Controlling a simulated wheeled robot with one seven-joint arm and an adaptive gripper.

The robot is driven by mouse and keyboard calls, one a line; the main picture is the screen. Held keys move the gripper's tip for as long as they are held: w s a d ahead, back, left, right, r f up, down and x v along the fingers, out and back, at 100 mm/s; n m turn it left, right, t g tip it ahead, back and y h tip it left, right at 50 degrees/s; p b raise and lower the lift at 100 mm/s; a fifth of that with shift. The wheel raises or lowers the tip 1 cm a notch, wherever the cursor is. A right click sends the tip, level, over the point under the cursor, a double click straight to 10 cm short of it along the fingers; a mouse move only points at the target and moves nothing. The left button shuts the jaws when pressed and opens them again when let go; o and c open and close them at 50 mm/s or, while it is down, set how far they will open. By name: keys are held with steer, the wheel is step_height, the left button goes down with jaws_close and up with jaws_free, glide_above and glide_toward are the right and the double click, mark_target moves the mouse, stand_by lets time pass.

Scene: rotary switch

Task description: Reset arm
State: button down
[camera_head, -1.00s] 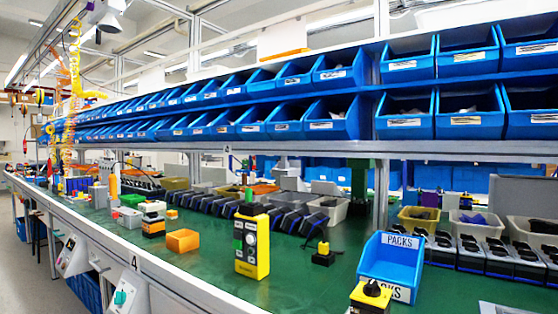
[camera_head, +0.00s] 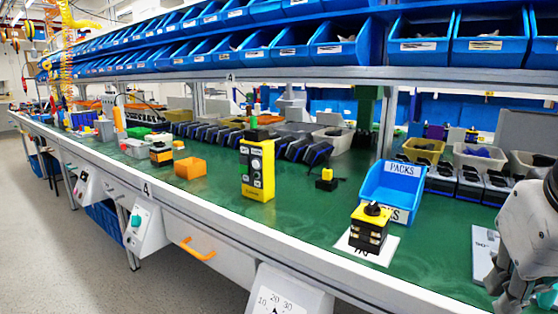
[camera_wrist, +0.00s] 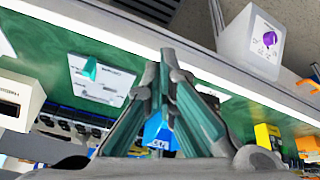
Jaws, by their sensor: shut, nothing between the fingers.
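My gripper is shut and empty in the wrist view, with its two teal-padded fingers (camera_wrist: 162,68) meeting near the middle of the picture. In the head view, part of my grey arm (camera_head: 525,235) shows at the right edge, over the bench front. A yellow and black rotary switch (camera_head: 371,228) with a black knob stands upright on a white sheet, well left of the arm and apart from it. The wrist view shows a white panel with a teal knob (camera_wrist: 90,68) and a grey box with a purple knob (camera_wrist: 269,39), both apart from the fingers.
A blue PACKS bin (camera_head: 392,190) stands behind the rotary switch on the green bench (camera_head: 320,225). A yellow control box (camera_head: 258,170) and an orange tray (camera_head: 190,168) stand further left. Blue bins (camera_head: 340,48) line the shelves above. Dial boxes (camera_head: 147,225) hang along the bench front.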

steer(key=s+a+f+n+g+y, duration=0.2)
steer(key=s+a+f+g, duration=0.25)
steer(key=s+f, duration=0.6)
step_height(320, 180, up, 35)
steer(key=t+p, duration=0.4)
steer(key=p, duration=2.9)
steer(key=shift+w+d+f, duration=0.2)
steer(key=shift+w+d, duration=0.2)
steer(key=shift+w, duration=0.05)
